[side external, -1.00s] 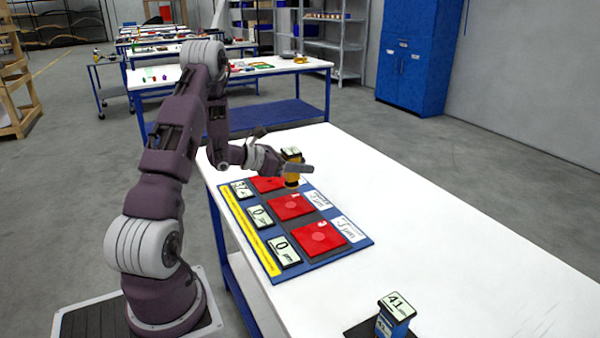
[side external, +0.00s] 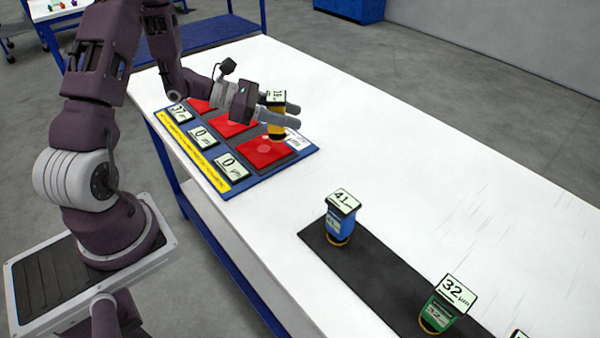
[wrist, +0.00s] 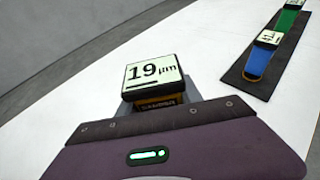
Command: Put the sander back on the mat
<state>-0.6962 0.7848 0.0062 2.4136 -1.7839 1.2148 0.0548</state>
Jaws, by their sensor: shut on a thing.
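The yellow sander (side external: 277,113), topped by a label plate, is held upright between the fingers of my gripper (side external: 288,128). In the wrist view the sander (wrist: 152,75) shows "19 µm" on its plate; most of its body is hidden. In the side view it appears raised above the board, near the closest red pad. The dark mat (side external: 380,283) lies on the near part of the table, apart from the gripper. It also shows at the upper right of the wrist view (wrist: 267,85).
A blue sander (side external: 340,222) marked 41 and a green sander (side external: 437,313) marked 32 stand on the mat, with bare mat between them. Part of another label plate shows at the lower right edge. The blue board (side external: 270,172) carries red pads and displays reading 37, 0 and 0.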

